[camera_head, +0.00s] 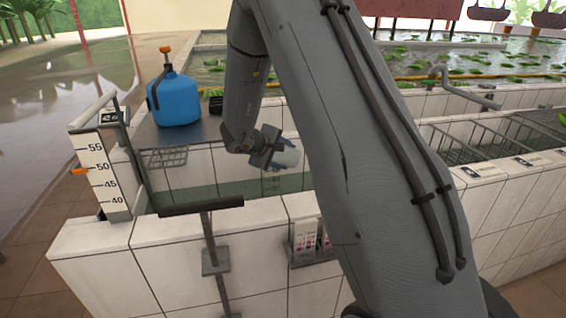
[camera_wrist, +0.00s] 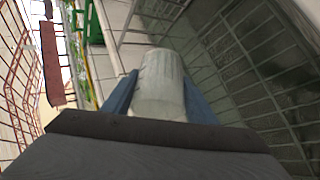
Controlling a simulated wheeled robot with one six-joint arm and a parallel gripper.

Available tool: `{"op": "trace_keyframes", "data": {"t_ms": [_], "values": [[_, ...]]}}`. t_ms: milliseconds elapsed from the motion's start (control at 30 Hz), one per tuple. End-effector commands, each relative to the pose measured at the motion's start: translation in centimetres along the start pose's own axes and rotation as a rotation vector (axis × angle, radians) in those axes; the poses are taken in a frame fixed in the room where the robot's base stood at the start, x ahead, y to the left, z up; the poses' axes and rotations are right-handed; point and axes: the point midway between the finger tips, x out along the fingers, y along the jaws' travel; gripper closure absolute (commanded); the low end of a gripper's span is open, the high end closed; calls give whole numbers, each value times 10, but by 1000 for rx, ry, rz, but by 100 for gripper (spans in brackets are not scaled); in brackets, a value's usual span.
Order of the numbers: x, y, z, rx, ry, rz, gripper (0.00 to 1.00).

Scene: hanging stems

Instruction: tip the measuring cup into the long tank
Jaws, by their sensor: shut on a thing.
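The measuring cup (camera_wrist: 162,82) is a pale, translucent cup with faint marks. In the wrist view it sits between the two blue fingers of my gripper (camera_wrist: 158,95), which is shut on it. In the head view the cup (camera_head: 287,158) is held sideways by my gripper (camera_head: 276,155), over the long tank (camera_head: 160,227) with white tiled walls and greenish water. The cup's contents cannot be made out. My arm hides the right part of the tank.
A level gauge (camera_head: 100,172) stands at the left corner. A dark T-handle (camera_head: 202,206) rises at the front wall. A wire rack (camera_head: 163,157) hangs inside the tank's left end.

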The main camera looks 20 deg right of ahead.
Motion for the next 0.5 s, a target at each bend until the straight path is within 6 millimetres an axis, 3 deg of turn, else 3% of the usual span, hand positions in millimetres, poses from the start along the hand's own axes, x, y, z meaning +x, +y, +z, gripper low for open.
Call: {"op": "trace_keyframes", "data": {"t_ms": [233, 500], "values": [[2, 0, 0, -42, -32, 67, 89], [-5, 9, 2, -170, -129, 259, 89]]}}
